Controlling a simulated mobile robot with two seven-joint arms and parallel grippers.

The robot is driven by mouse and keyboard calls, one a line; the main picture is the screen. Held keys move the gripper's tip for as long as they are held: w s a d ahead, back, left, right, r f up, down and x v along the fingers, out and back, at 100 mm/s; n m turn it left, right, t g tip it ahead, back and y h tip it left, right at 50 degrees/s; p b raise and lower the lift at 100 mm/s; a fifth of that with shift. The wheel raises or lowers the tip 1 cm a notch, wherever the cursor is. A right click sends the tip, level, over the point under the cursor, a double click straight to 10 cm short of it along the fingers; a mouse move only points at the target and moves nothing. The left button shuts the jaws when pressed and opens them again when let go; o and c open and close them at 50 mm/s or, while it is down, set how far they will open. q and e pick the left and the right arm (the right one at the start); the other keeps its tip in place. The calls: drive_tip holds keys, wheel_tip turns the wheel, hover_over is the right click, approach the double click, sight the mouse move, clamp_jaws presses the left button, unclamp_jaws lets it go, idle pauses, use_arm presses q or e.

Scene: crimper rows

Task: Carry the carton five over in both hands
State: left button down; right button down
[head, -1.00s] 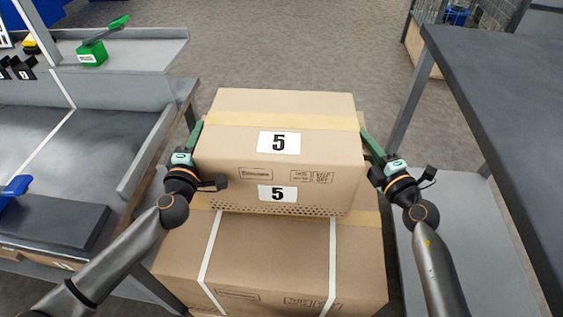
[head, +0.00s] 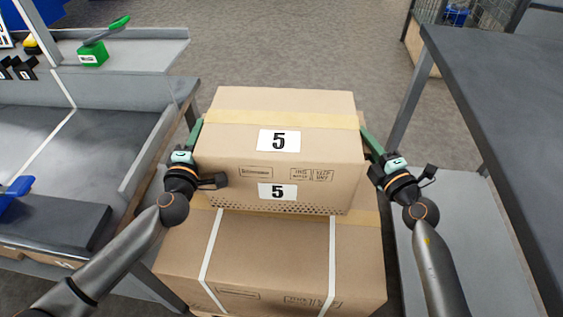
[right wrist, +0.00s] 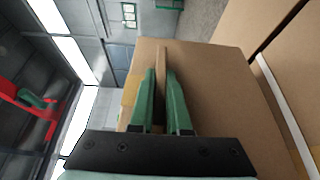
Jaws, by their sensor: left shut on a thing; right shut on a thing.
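The carton five (head: 230,160) is a brown box with a tan tape strip and white labels reading 5 on its top and front. It is in the middle of the head view, level, above a larger strapped carton. My left gripper (head: 196,132) is at its left side and my right gripper (head: 368,142) at its right side. In the right wrist view the green fingers (right wrist: 161,95) are closed on a thin upright edge of the carton (right wrist: 215,85). The left fingertips are mostly hidden by the carton's side.
The larger carton (head: 270,250) with white straps is directly below. A grey bench (head: 110,135) with a green tool (head: 92,53) stands on the left. A dark grey table (head: 510,110) stands on the right. Open floor (head: 300,50) lies beyond the carton.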

wheel_tip(320, 180, up, 20)
drive_tip(key=p, duration=1.8)
drive_tip(key=shift+f, duration=0.2)
drive_tip(key=shift+d, duration=0.15)
